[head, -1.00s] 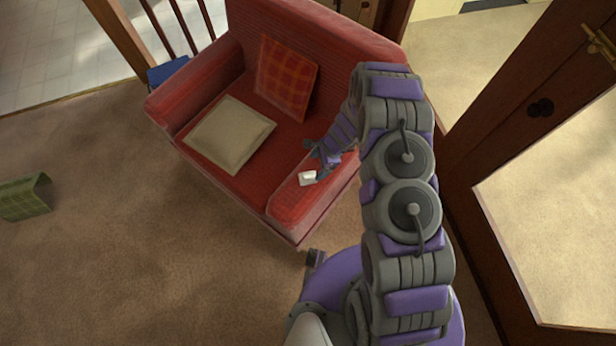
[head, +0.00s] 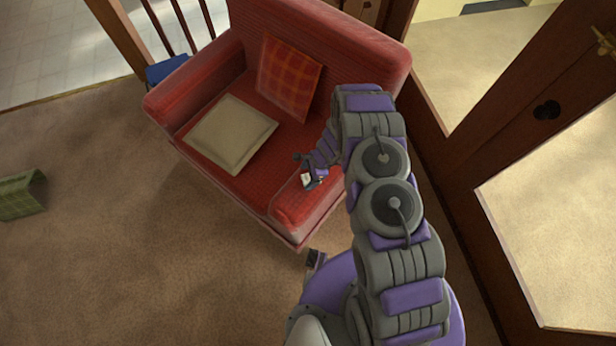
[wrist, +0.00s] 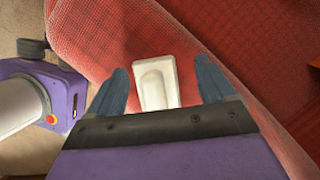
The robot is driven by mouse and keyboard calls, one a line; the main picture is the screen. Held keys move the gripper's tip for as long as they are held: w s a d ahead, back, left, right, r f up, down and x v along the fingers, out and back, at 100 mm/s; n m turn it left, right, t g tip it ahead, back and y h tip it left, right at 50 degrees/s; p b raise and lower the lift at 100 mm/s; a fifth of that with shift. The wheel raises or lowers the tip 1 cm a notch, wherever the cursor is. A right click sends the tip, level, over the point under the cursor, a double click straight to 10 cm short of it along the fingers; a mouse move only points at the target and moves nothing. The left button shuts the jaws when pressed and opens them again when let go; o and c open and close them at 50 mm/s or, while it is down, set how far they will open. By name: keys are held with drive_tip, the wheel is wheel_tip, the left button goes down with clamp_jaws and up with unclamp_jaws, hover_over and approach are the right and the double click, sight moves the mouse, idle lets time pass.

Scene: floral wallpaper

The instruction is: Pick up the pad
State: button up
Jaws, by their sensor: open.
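The pad is a small white piece (head: 307,179) lying on the red armrest at the chair's front right in the head view. In the wrist view the pad (wrist: 156,80) shows as a pale rectangular block with a rounded raised middle. My gripper (head: 307,169) is right at the pad in the head view and partly covers it. In the wrist view my gripper (wrist: 162,84) is open, with one dark finger on each side of the pad and a gap to both. The pad's near end is hidden behind the gripper's edge.
The red armchair (head: 222,88) holds a beige cushion (head: 231,133) and a plaid red cushion (head: 289,78). A wooden glass-paned door (head: 480,150) stands at the right. A green checked item (head: 20,195) lies on the carpet at left, where the floor is clear.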

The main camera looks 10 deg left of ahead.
drive_tip(key=shift+d+r, duration=0.25)
drive_tip(key=shift+d, duration=0.45)
drive_tip(key=shift+c, duration=0.8)
drive_tip(key=shift+d+r, duration=0.1)
drive_tip(key=shift+d, duration=0.3)
drive_tip(key=c, duration=0.3)
drive_tip(key=shift+a+f, duration=0.2)
drive_tip(key=shift+a, duration=0.6)
drive_tip(key=c, duration=0.7)
drive_tip(key=shift+d+r, duration=0.1)
drive_tip(key=shift+d, duration=0.35)
drive_tip(key=shift+a+r, duration=0.15)
drive_tip(key=shift+r, duration=0.6)
wheel_tip(320, 180, up, 2)
drive_tip(key=shift+a+r+p, duration=0.1)
drive_tip(key=shift+r+p, duration=0.1)
drive_tip(key=shift+p, duration=0.2)
drive_tip(key=s+d+r, duration=0.1)
drive_tip(key=s+d, duration=0.8)
drive_tip(key=d, duration=0.4)
drive_tip(key=shift+s, duration=0.35)
